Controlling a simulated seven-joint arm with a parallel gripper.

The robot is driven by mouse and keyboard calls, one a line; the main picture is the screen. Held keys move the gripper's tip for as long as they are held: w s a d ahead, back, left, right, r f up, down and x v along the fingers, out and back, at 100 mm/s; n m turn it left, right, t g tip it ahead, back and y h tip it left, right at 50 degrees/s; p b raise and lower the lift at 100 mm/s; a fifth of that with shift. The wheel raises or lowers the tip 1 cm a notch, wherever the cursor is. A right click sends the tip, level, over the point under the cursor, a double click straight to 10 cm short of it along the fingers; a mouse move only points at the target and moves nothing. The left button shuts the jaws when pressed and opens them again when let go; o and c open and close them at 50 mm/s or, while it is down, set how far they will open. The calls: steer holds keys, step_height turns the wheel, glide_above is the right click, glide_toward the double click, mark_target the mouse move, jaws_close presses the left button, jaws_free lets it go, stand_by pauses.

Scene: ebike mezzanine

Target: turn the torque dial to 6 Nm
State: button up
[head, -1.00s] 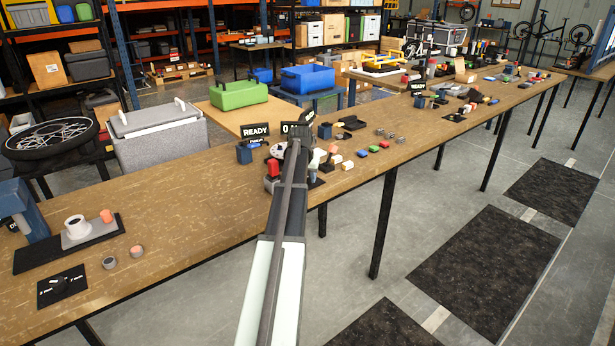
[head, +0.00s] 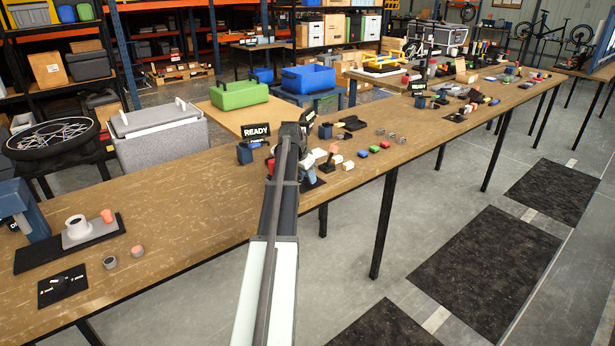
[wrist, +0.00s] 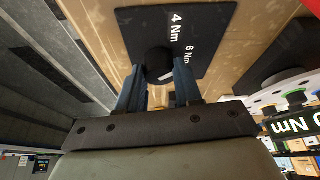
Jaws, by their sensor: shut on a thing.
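The torque dial's black plate (wrist: 205,22) shows in the wrist view, with white "4 Nm" and "6 Nm" marks on it. Its dark round knob (wrist: 158,60) stands between the two blue fingers of my gripper (wrist: 158,72). My gripper is shut on the knob. I cannot make out a pointer on the knob, so its setting is unclear.
A "READY" sign (head: 256,130) stands left of my arm's end on the wooden bench (head: 170,205). A display ending in "0 Nm" (wrist: 295,124) shows at right in the wrist view. Small coloured blocks (head: 362,153) lie to the right. Another black dial plate (head: 62,286) lies at front left.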

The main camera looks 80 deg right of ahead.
stand_by(0.3)
steer(key=o, duration=1)
steer(key=shift+o, duration=0.2)
steer(key=v, duration=1.3)
steer(key=shift+r, duration=0.4)
steer(key=shift+w, duration=0.1)
